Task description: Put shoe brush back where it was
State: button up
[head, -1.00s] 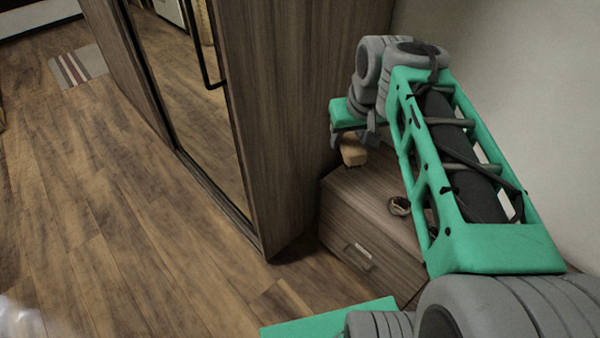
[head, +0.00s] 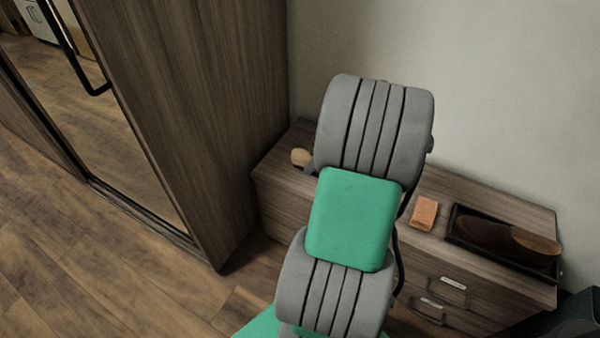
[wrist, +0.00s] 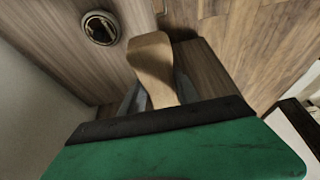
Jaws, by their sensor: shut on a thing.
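The shoe brush, seen as a pale wooden piece (wrist: 152,62), is held between the fingers of my gripper (wrist: 152,98) in the wrist view. Its bristles are not visible. In the head view the pale wooden end of the shoe brush (head: 301,157) shows just left of my arm, over the far left end of the low drawer cabinet (head: 280,180). My arm hides most of the gripper there. I cannot tell whether the brush touches the cabinet top.
An orange block (head: 425,213) and a black tray (head: 456,232) holding a long brown object lie on the cabinet's right part. A round dark item (wrist: 100,28) lies near the brush in the wrist view. A tall mirrored wardrobe (head: 205,120) stands left; a wall is behind.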

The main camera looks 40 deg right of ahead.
jog(key=w+d+f+b, duration=0.1)
jog(key=w+f, duration=0.2)
jog(key=w, duration=0.1)
jog(key=w+d+f+b, duration=0.1)
jog(key=w+d+f, duration=0.1)
jog(key=w+f, duration=0.1)
jog(key=w+d+f+b, duration=0.1)
jog(key=w+d+f, duration=0.1)
jog(key=w+f, duration=0.2)
jog(key=shift+w+d+f+b, duration=0.1)
jog(key=shift+w+d+b, duration=0.1)
jog(key=shift+w+b, duration=0.4)
jog(key=f, duration=0.2)
jog(key=f+b, duration=0.1)
jog(key=shift+w+f, duration=0.2)
jog(key=shift+w, duration=0.05)
jog(key=shift+r, duration=0.15)
jog(key=o, duration=1.2)
